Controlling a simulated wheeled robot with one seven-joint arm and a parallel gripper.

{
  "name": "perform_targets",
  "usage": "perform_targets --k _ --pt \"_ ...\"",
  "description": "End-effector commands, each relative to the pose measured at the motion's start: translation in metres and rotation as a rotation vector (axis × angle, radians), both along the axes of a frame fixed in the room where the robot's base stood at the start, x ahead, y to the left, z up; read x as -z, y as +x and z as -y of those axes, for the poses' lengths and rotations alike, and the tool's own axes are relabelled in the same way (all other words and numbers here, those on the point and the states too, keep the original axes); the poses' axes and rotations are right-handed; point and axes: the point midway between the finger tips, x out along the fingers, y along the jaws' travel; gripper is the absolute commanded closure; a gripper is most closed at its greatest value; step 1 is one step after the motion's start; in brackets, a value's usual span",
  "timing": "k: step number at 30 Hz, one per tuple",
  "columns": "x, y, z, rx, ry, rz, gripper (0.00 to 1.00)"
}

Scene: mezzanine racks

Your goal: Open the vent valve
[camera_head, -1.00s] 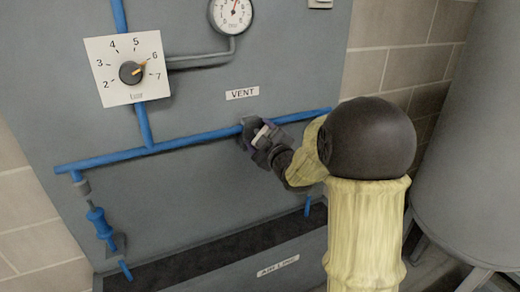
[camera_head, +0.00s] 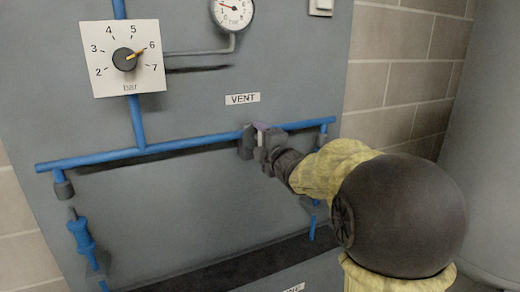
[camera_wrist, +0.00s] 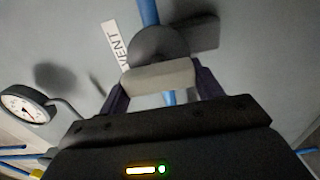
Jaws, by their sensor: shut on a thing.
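The vent valve sits on the horizontal blue pipe (camera_head: 190,142), just below the VENT label (camera_head: 243,98). In the wrist view its round grey body (camera_wrist: 158,42) lies behind a pale bar-shaped handle (camera_wrist: 160,78). My gripper (camera_head: 259,139) is at the valve, with its fingers (camera_wrist: 160,88) on both ends of the pale handle, shut on it. In the head view the fingers hide most of the valve. The round gauge (camera_head: 232,10) above shows a red needle pointing to the upper left.
A blue fitting (camera_head: 81,236) hangs at the lower left. A grey ledge runs along the panel's bottom. A large grey tank (camera_head: 492,150) stands at the right.

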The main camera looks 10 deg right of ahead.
Motion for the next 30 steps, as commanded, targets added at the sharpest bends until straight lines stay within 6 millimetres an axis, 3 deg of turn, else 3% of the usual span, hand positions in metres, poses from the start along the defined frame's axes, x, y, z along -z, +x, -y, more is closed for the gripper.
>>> perform_targets --k 14,15,17,30 --pt "0.0016 0.0001 -0.0003 -0.001 -0.019 0.0 0.57" --pt "0.0015 0.0002 -0.0002 -0.001 -0.019 0.0 0.27" --pt "0.0014 0.0001 -0.0003 -0.001 -0.018 0.001 0.15" --pt "0.0005 -0.0072 0.0002 -0.002 -0.016 0.002 0.13"
